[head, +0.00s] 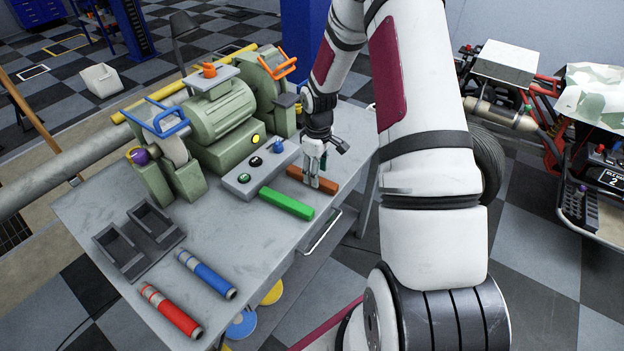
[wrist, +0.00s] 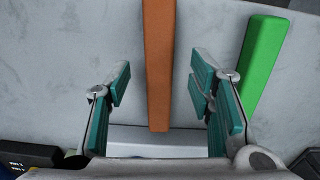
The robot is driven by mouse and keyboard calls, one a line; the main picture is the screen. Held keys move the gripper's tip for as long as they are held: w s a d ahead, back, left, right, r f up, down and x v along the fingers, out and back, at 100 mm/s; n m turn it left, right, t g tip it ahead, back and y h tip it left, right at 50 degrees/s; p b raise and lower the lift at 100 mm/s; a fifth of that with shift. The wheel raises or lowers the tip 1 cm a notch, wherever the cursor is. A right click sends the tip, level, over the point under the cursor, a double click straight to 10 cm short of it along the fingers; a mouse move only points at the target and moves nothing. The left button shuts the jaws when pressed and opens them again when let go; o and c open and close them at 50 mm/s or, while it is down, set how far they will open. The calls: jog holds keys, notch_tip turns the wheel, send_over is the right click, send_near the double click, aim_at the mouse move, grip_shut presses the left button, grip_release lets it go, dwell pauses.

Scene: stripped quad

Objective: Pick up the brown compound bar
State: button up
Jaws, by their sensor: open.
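The brown compound bar (head: 325,183) lies on the grey workbench near its right edge. In the wrist view the brown bar (wrist: 159,70) runs lengthwise from the top edge down into the gap between my fingers. My gripper (head: 318,178) is over the bar, pointing down. In the wrist view my gripper (wrist: 160,98) is open, with one teal finger on each side of the bar and a gap on both sides. I cannot tell how high the fingertips are above the bench.
A green bar (head: 287,203) lies close beside the brown one. A green bench grinder (head: 222,118) and its button panel stand behind. A grey holder (head: 138,240), a blue tube (head: 206,273) and a red tube (head: 171,310) are at the left front.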

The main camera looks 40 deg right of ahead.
jog(key=shift+f, duration=1.45)
jog(key=shift+c, duration=0.3)
grip_shut()
